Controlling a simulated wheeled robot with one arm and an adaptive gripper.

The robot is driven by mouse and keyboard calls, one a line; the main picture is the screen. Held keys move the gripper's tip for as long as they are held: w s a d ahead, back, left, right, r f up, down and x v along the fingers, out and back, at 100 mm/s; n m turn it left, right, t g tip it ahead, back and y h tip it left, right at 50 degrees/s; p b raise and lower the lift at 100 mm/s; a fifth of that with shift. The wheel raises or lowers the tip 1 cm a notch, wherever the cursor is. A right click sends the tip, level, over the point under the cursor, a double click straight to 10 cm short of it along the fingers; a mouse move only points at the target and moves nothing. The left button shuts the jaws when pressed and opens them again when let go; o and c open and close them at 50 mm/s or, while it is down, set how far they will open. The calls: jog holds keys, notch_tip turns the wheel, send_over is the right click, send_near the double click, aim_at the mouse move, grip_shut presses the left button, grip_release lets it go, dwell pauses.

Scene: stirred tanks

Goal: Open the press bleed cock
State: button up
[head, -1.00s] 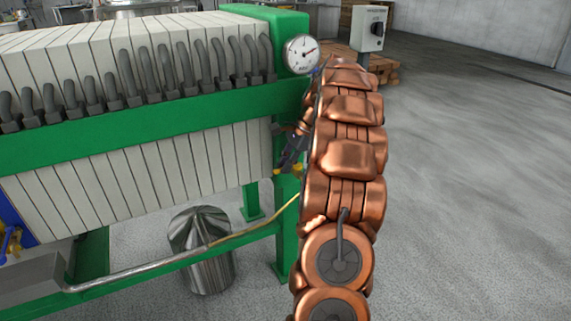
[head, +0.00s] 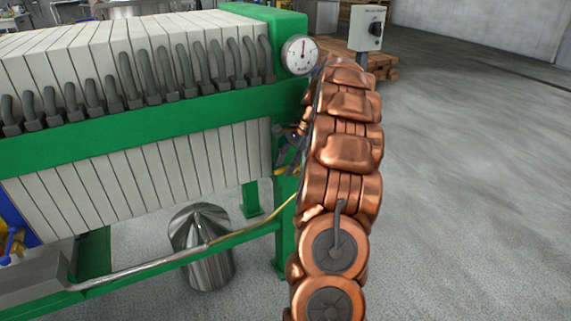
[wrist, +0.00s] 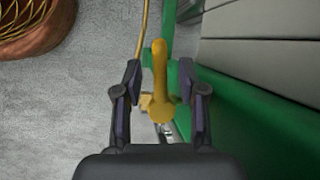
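The press bleed cock has a yellow lever (wrist: 160,80) with a round hub at its near end. In the wrist view the lever stands between the two fingers of my gripper (wrist: 160,75), pointing up the picture. The fingers are apart, with a gap on each side of the lever. In the head view my gripper (head: 291,150) is by the green end frame of the press, partly hidden behind my arm. A little yellow of the cock (head: 280,172) shows just below it. The cock's body is mostly hidden.
The green press frame (head: 200,105) and its pale plates (head: 130,170) lie left of my arm. A round pressure gauge (head: 300,55) sits above, its needle pointing roughly upward.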

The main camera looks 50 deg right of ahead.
jog(key=shift+r, duration=0.1)
jog(key=v, duration=0.7)
dwell(0.5)
jog(key=shift+r, duration=0.15)
